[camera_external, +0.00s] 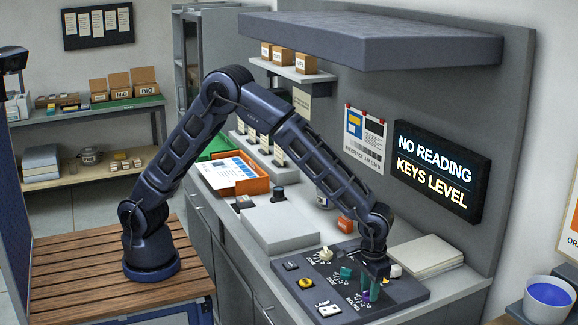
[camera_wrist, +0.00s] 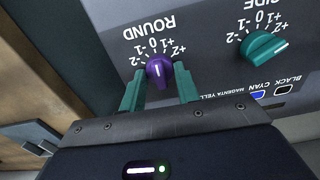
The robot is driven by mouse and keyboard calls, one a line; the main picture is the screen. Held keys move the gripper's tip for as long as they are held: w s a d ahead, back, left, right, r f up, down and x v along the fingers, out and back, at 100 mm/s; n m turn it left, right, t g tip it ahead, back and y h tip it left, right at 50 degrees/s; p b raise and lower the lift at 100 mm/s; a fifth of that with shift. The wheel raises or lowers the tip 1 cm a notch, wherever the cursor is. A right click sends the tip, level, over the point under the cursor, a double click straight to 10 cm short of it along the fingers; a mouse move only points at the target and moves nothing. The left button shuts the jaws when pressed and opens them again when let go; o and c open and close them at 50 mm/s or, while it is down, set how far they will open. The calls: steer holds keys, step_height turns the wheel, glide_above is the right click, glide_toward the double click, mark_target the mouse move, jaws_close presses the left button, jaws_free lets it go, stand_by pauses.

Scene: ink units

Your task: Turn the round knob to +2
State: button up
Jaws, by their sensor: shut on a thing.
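The round knob (camera_wrist: 159,71) is purple with a short white line. In the wrist view it sits below the upside-down word ROUND and a scale from -2 to +2. Its line is close to upright in the picture, roughly towards 0; the exact setting is hard to tell. My gripper (camera_wrist: 159,88) has its two teal fingers on either side of the knob and is shut on it. In the external view my gripper (camera_external: 369,289) points down at the control panel (camera_external: 408,293), and the knob is mostly hidden by the fingers.
A teal side knob (camera_wrist: 264,45) stands close by, also on the panel (camera_external: 346,272). A cream knob (camera_external: 326,254), yellow button (camera_external: 306,284) and switch plate (camera_external: 328,309) share the panel. The wall screen (camera_external: 436,172) reads NO READING, KEYS LEVEL. Paper (camera_external: 425,256) lies behind.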

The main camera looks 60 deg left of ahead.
steer(key=m, duration=1)
steer(key=shift+m, duration=0.3)
stand_by(0.4)
steer(key=o, duration=1)
steer(key=shift+c, duration=0.2)
step_height(320, 180, up, 11)
